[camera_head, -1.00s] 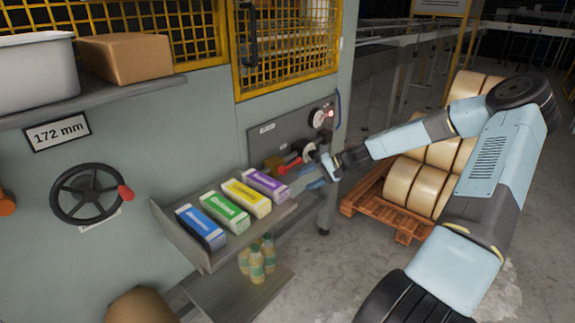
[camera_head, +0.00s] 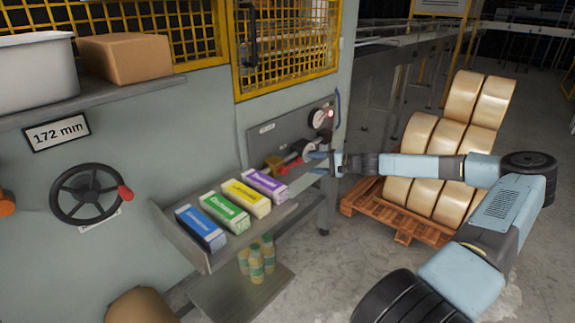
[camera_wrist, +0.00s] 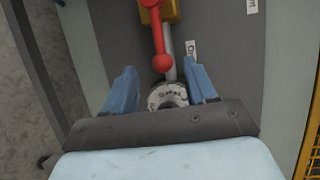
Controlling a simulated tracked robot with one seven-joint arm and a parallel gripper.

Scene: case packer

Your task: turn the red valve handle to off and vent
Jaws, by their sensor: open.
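The red valve handle (camera_wrist: 157,40) has a round red knob at its end and is mounted on a yellow valve body (camera_wrist: 171,10). In the wrist view it points down the picture, toward the gap between my fingers. In the head view the handle (camera_head: 290,167) is small and partly crowded by nearby parts. My gripper (camera_head: 319,161) is open, just right of the handle. In the wrist view its blue fingers (camera_wrist: 160,70) spread either side of the knob's line; I cannot tell whether the knob is at their depth. A white printed round part (camera_wrist: 168,96) shows between the fingers.
A grey panel (camera_head: 265,142) carries the valve, a round gauge (camera_head: 317,118) and a red light. A shelf (camera_head: 208,258) with several coloured cartons stands left of my gripper. A pallet (camera_head: 405,222) of cream rolls stands behind my arm. A handwheel (camera_head: 83,192) is far left.

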